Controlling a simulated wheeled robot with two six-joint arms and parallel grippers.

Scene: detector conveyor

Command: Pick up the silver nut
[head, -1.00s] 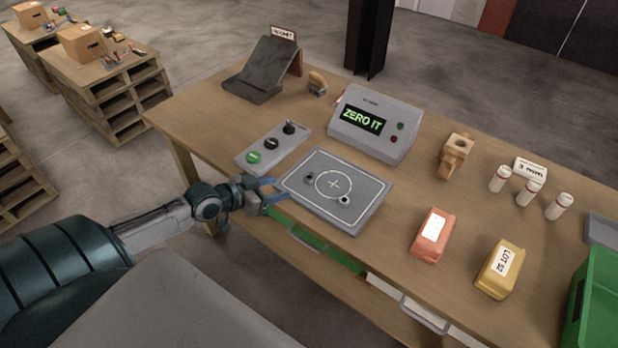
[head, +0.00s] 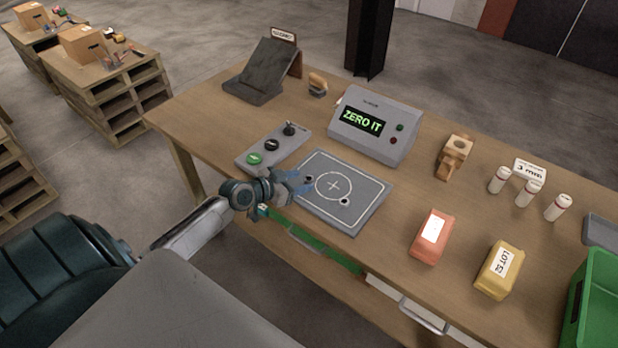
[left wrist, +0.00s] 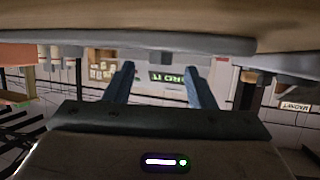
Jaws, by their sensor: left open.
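Two small pieces lie on the grey plate (head: 362,190) with a white circle and cross. One, with a pale silver look, is a nut-like piece (head: 344,201) right of and below the circle. The other, a darker piece (head: 309,179), is at the circle's left, close to my left fingertips. They are too small to tell their shape surely. My left gripper (head: 302,182) is open and empty, over the plate's left edge. In the left wrist view its two blue fingers (left wrist: 160,82) stand apart with nothing between them. My right gripper is not in view.
A button panel (head: 272,150) stands left of the plate. A display box (head: 373,125) reading "ZERO IT" stands behind it. An orange block (head: 433,236) and a yellow block (head: 498,269) are at the right.

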